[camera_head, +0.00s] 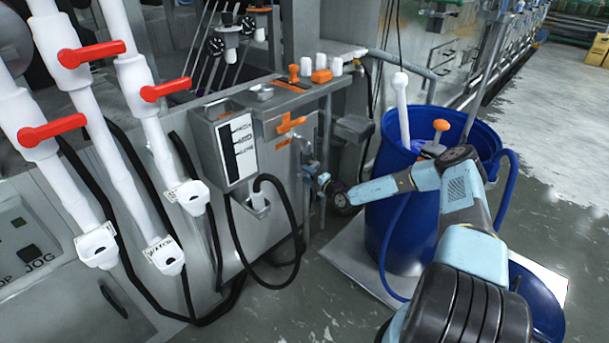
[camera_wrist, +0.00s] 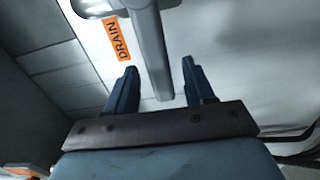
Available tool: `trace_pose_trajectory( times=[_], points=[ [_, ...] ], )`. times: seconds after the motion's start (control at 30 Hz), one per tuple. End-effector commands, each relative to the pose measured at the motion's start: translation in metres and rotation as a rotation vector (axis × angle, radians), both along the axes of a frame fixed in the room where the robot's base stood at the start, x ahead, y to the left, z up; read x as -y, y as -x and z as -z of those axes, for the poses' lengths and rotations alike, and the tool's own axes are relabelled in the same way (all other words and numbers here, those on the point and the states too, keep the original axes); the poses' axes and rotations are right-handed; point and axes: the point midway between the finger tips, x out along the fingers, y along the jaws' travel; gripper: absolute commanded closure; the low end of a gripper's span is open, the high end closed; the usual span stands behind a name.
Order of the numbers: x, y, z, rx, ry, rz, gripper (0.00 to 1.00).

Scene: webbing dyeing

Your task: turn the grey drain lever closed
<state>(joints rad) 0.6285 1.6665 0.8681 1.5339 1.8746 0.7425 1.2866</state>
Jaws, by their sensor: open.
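In the wrist view, the grey drain lever (camera_wrist: 151,45) is a long flat bar hanging from the top of the picture. Its free end lies between the two dark blue fingers of my gripper (camera_wrist: 158,64), with a visible gap on each side. My gripper is open and holds nothing. An orange DRAIN label (camera_wrist: 116,38) is on the pale panel left of the lever. In the head view, my gripper (camera_head: 317,181) is at the right end of the steel machine; the lever is too small and hidden there to make out clearly.
A blue barrel (camera_head: 378,235) stands right of my gripper on a pale platform (camera_head: 352,266), close to my arm. Red-handled white pipes (camera_head: 135,95) and black hoses (camera_head: 290,215) are on the left. Floor at far right is open.

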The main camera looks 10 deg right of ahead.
Motion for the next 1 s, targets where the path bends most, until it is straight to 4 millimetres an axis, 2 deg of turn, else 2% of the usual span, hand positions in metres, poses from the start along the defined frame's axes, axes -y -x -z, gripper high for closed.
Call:
trace_pose_trajectory(
  times=[0.2, 0.5, 0.7, 1.0],
  points=[
    [0.03, 0.032, 0.0, -0.001, 0.0, 0.002, 0.47],
    [0.064, 0.073, 0.001, -0.002, 0.001, 0.001, 0.47],
    [0.075, 0.086, 0.001, 0.0, 0.0, 0.001, 0.47],
    [0.077, 0.088, 0.001, -0.001, 0.001, 0.001, 0.47]
  ],
)
